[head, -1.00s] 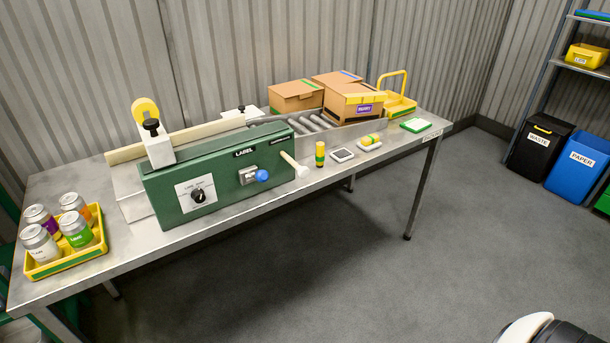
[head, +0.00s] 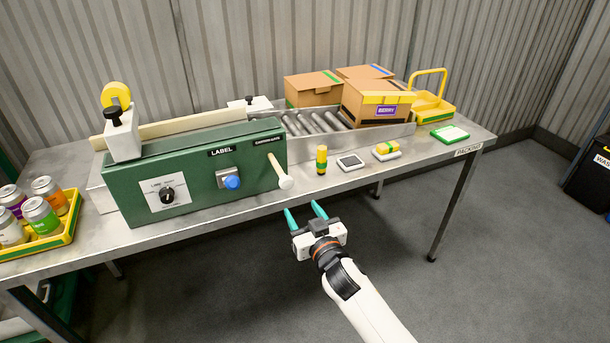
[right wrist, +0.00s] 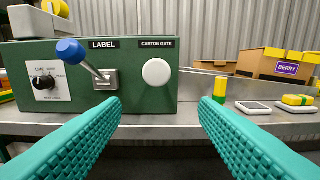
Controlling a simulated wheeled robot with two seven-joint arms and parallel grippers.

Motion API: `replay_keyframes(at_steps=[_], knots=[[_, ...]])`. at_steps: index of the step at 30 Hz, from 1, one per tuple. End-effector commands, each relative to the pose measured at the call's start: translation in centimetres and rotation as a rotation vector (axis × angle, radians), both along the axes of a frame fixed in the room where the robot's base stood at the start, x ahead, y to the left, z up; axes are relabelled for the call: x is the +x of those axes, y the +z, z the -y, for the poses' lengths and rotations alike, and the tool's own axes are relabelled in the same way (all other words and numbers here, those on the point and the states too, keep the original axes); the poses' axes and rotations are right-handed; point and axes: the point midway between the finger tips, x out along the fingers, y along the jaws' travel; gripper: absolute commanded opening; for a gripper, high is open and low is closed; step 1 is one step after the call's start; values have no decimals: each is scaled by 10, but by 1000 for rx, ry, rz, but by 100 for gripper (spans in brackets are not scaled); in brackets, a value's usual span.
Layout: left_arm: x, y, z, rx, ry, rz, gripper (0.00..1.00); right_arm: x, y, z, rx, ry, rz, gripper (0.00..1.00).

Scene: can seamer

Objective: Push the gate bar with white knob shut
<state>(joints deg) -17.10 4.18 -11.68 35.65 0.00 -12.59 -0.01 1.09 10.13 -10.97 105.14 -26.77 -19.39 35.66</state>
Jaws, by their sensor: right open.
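The gate bar's white knob (head: 286,182) sticks out at the right end of the green machine (head: 190,180), on a pale rod, under the label "CARTON GATE". In the right wrist view the white knob (right wrist: 156,72) faces me as a round disc, ahead of the gap between my fingers and left of its middle. My right gripper (head: 304,210) is open and empty, in front of the table edge and a little below the knob, apart from it. Its teal fingers (right wrist: 160,115) point at the machine. My left gripper is not in view.
A blue-knobbed lever (head: 231,182) sits left of the white knob, and a black dial (head: 167,195) farther left. A yellow-green cylinder (head: 321,159) stands to the right, beside a small scale-like device (head: 350,162). Boxes (head: 376,101) stand behind, by the rollers (head: 312,122).

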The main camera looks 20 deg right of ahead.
Motion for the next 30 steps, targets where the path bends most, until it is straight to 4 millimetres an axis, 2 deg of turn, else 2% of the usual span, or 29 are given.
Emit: replay_keyframes(at_steps=[2, 5, 13, 21, 30], knots=[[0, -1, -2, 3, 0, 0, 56, 2, 13, -1, 7, 1, 27, 55], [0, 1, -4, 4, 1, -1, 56, 10, 16, -1, 8, 0, 32, 55], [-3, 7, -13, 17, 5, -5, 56, 61, 16, -3, 6, 0, 30, 55], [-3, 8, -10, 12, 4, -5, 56, 106, 14, -4, 6, 0, 29, 55], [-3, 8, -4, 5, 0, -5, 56, 120, 13, -5, 7, 1, 28, 55]])
